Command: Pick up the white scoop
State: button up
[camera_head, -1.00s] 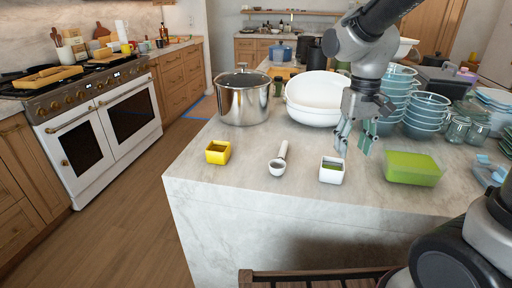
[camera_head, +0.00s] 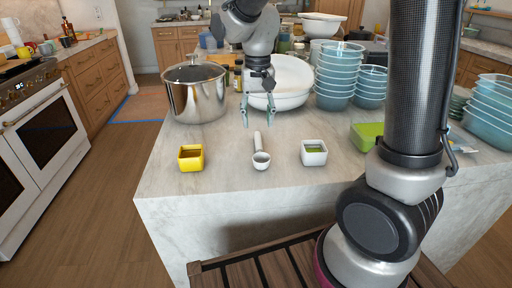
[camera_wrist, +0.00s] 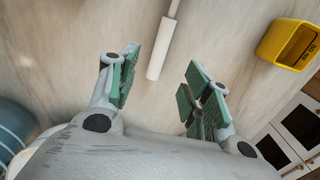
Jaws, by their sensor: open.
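The white scoop (camera_head: 261,159) lies on the marble island top, its round cup toward the near edge and its handle pointing away. My gripper (camera_head: 259,118) is open and empty, just beyond the handle's far end and above the counter. In the wrist view, the scoop's handle (camera_wrist: 161,50) comes in from the top, and its end lies between the open green-padded fingers (camera_wrist: 160,68) in the picture. The cup is outside the wrist view. The fingers' exact height above the handle cannot be told.
A yellow square container (camera_head: 191,158) stands left of the scoop, and a white square one (camera_head: 314,153) stands right. A steel pot (camera_head: 196,98), a large white bowl (camera_head: 290,88) and stacked blue bowls (camera_head: 340,78) stand behind. A green container (camera_head: 366,134) is partly hidden by my arm.

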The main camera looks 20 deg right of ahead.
aim_at(258, 139)
jog(key=f, duration=0.7)
jog(key=shift+s+f, duration=0.1)
jog(key=shift+s, duration=0.2)
jog(key=c, duration=1)
